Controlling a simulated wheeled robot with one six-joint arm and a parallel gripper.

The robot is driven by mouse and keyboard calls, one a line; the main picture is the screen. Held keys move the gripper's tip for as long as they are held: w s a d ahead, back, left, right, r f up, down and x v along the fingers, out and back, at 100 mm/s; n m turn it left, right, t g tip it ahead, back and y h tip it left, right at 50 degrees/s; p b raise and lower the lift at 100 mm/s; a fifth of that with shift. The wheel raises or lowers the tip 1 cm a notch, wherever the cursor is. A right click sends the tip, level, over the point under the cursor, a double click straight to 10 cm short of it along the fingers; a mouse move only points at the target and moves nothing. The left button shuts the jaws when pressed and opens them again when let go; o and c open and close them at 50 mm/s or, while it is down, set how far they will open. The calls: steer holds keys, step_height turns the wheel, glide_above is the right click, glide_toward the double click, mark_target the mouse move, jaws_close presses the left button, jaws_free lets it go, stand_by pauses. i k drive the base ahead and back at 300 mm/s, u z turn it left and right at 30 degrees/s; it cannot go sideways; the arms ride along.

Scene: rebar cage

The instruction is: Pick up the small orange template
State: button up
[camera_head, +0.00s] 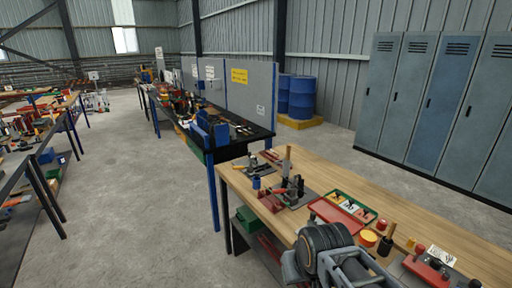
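I cannot make out the small orange template for certain. A small orange-yellow round piece (368,238) lies on the wooden bench (330,175), just right of my arm, and a tiny orange-yellow piece sits farther right; both are too small to identify. My own dark, grey-banded arm part rises at the bottom centre and hides part of the bench's front. My gripper's fingers do not show.
A red tray (338,212) and a green-edged parts tray (350,206) lie on the bench. Lockers (430,100) line the right wall. Blue drums (300,97) stand behind. Open concrete floor (130,200) lies left.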

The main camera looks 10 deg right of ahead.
mark_target(364, 215)
steer(key=z, duration=1.9)
